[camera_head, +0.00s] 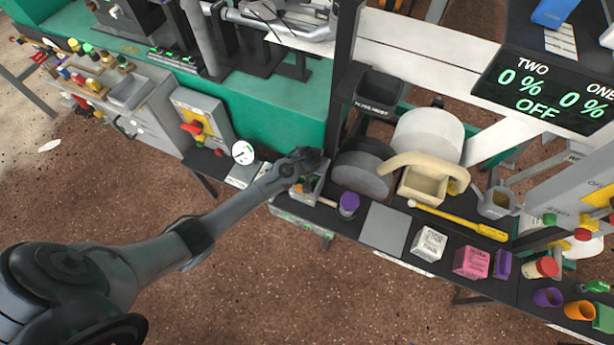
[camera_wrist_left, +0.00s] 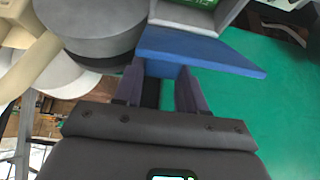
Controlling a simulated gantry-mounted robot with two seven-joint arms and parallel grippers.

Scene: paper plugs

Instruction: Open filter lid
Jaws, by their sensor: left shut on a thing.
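My left gripper (camera_head: 311,160) reaches over a small grey bin (camera_head: 312,190) beside a dark grey round drum (camera_head: 362,170). In the left wrist view, the gripper's fingers (camera_wrist_left: 158,92) straddle the near edge of a flat blue slab (camera_wrist_left: 205,52) and are shut on it. A gap shows between the fingers, with something dark in it. The drum (camera_wrist_left: 92,22) is at the slab's left, and a grey frame with green inside is behind it. No part is labelled as the filter lid, so I cannot tell for sure which it is. My right gripper is not in view.
A white drum (camera_head: 428,135) and a beige tray (camera_head: 424,186) stand to the right. A purple-topped jar (camera_head: 348,204) is close by. A gauge (camera_head: 243,153) is at the left. A dark post rises behind the gripper. The floor in front is clear.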

